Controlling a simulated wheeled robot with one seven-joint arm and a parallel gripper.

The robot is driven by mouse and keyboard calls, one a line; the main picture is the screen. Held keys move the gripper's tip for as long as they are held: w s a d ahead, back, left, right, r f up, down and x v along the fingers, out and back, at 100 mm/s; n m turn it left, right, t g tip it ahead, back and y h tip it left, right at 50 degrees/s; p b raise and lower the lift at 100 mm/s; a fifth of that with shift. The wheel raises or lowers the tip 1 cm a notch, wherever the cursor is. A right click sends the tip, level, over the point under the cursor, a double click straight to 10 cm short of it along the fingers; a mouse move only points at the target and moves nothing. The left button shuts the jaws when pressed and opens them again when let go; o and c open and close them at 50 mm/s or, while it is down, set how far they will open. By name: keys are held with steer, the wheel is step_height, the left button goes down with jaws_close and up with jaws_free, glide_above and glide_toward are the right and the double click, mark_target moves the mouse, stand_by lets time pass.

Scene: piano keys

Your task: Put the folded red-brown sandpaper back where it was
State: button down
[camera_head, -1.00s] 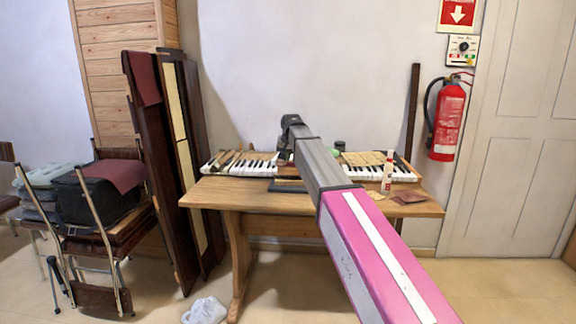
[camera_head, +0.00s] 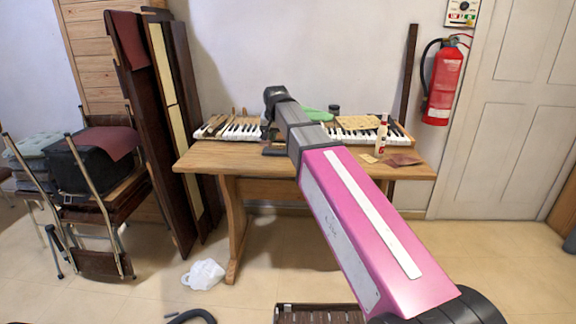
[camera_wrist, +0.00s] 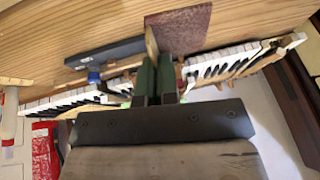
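In the wrist view my gripper (camera_wrist: 156,68) has its two green fingers close together on a thin tan edge. A folded red-brown sandpaper (camera_wrist: 182,30) extends from that edge, past the fingertips, over the wooden table; it appears held. In the head view my forearm hides the gripper and this sheet. Another red-brown piece (camera_head: 403,161) lies flat on the right part of the table (camera_head: 205,160), beside a small tan piece (camera_head: 368,158).
Piano keys (camera_head: 238,130) lie along the table's back, with a tan sheet (camera_head: 357,122) on the right-hand keys. Dark boards (camera_head: 160,140) lean at left.

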steer(key=s, duration=0.2)
steer(key=shift+s+f, duration=0.1)
steer(key=shift+s, duration=0.25)
steer(key=w+d+f, duration=0.4)
steer(key=w+d, duration=0.1)
steer(key=w+d+f, duration=0.3)
steer(key=shift+d, duration=0.1)
steer(key=shift+f, duration=2)
steer(key=shift+f, duration=0.1)
steer(key=c, duration=1.4)
jaws_free()
steer(key=v, duration=1.2)
